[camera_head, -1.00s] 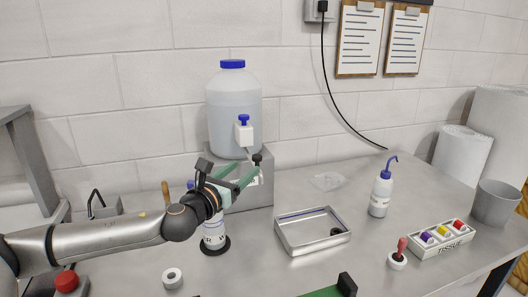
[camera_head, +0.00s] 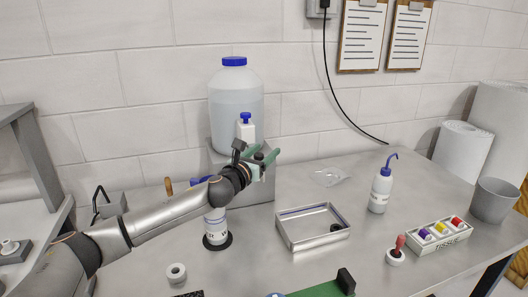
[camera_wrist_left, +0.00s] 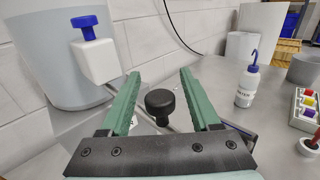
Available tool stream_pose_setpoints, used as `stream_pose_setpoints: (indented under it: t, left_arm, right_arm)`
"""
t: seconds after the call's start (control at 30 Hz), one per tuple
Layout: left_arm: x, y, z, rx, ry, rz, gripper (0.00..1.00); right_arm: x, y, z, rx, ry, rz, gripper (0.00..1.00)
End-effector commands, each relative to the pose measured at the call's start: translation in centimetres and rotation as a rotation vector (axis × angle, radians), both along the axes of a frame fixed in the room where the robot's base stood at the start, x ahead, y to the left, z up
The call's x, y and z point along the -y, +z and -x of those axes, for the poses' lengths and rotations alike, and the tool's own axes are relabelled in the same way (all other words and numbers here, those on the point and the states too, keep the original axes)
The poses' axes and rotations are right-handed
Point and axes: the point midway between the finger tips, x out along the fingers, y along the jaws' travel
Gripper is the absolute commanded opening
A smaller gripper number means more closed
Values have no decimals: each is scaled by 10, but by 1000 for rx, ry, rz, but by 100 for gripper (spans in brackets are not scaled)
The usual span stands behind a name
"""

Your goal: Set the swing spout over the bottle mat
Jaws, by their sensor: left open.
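The carboy (camera_head: 236,105) with a blue cap stands on a grey block at the wall. Its white tap has a blue handle and shows in the left wrist view (camera_wrist_left: 95,60). The swing spout's black knob (camera_wrist_left: 160,103) sits between the fingers of my left gripper (camera_wrist_left: 160,75), apart from both. In the head view my left gripper (camera_head: 263,154) is open around the knob, just below the tap, and hides most of the spout. The round black bottle mat (camera_head: 217,246) lies lower left of it, under a white bottle (camera_head: 214,225).
A metal tray (camera_head: 312,226) lies right of the mat. A green piece with a black block (camera_head: 346,281) is at the bottom edge.

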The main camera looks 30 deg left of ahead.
Motion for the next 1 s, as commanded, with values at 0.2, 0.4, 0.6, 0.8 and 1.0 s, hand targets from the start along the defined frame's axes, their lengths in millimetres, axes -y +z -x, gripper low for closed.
stream_pose_setpoints:
  t: [0.2,0.4,0.6,0.8,1.0]
  left_arm:
    - [0,0,0,0,0,1,57]
    - [0,0,0,0,0,1,35]
    - [0,0,0,0,0,1,12]
    - [0,0,0,0,0,1,0]
    - [0,0,0,0,0,1,0]
  right_arm:
    - [0,0,0,1,0,0,50]
    - [0,0,-1,1,0,0,50]
    - [0,0,-1,1,0,0,50]
    - [0,0,-1,1,0,0,50]
    - [0,0,-1,2,0,0,50]
